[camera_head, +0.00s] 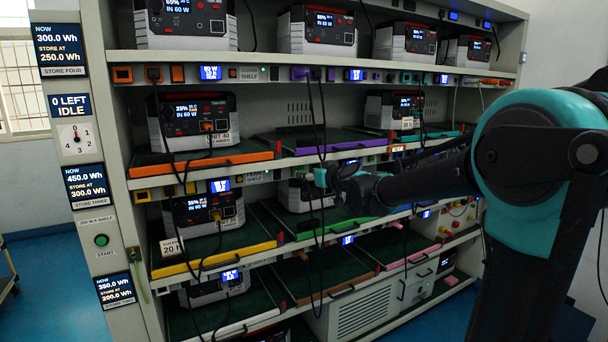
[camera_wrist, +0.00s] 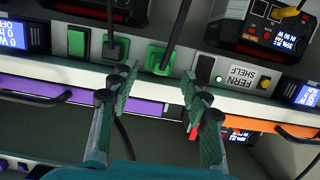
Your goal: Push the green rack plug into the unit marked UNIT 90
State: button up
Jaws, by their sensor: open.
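In the wrist view, which is upside down, a green plug (camera_wrist: 159,58) with a black cable sits in the shelf rail beside a second green fitting (camera_wrist: 115,48) that also has a cable. My gripper (camera_wrist: 160,78) is open and empty. Its fingers point at the rail, with the first plug between and just beyond the tips. In the head view my gripper (camera_head: 324,178) is at the rail under the purple-fronted tray, and the plug cannot be made out there. I cannot read a UNIT 90 mark on any unit; one unit (camera_head: 193,115) is marked UNIT 40.
The FERN SHELF label (camera_wrist: 243,78) is on the rail. An orange-fronted tray (camera_head: 205,158) and a purple-fronted tray (camera_head: 340,146) are above it. Units stand close below, including one with a yellow plug (camera_head: 216,214). Loose black cables hang in front of the shelves.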

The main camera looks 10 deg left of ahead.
jog(key=shift+x, duration=2)
grip_shut()
